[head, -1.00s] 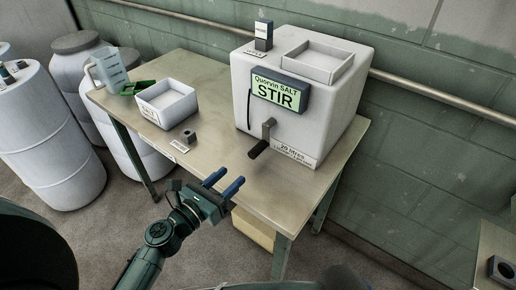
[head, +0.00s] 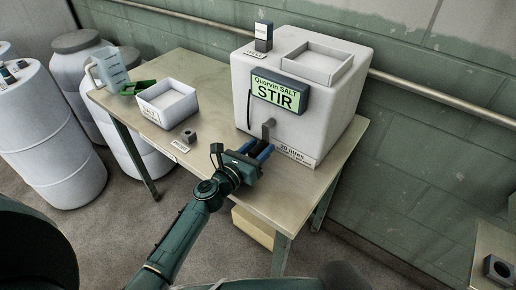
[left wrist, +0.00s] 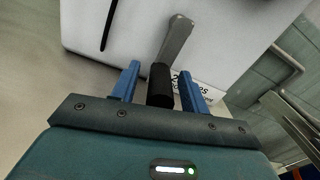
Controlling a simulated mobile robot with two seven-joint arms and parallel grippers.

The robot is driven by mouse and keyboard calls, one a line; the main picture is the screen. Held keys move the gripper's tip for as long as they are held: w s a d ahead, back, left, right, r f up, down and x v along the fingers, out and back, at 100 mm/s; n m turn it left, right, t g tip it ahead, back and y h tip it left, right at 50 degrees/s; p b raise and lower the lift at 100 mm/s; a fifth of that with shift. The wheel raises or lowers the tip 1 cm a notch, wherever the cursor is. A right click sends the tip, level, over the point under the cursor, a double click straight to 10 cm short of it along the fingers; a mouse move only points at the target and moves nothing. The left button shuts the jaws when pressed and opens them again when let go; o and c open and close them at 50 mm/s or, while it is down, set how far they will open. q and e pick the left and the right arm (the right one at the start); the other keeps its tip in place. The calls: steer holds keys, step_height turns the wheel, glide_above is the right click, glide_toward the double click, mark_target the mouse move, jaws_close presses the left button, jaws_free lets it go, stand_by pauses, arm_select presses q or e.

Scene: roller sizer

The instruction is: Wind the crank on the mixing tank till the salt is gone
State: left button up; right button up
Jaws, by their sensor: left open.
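In the left wrist view the crank's black handle (left wrist: 160,86) lies between the two blue fingers of my left gripper (left wrist: 158,86). The fingers stand apart with a gap on each side of the handle. In the head view my left gripper (head: 260,151) is at the tank's front, and its fingers hide most of the handle. My right gripper is not in view.
A white tray (head: 152,115), a small grey block (head: 188,136), a clear jug (head: 106,70) and a green item (head: 140,87) are on the table (head: 200,68). White drums (head: 55,140) stand at left. A pipe (head: 440,97) runs along the wall behind.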

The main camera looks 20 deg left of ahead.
arm_select(q)
steer(key=shift+c, duration=0.4)
steer(key=c, duration=0.9)
steer(key=shift+a, duration=0.15)
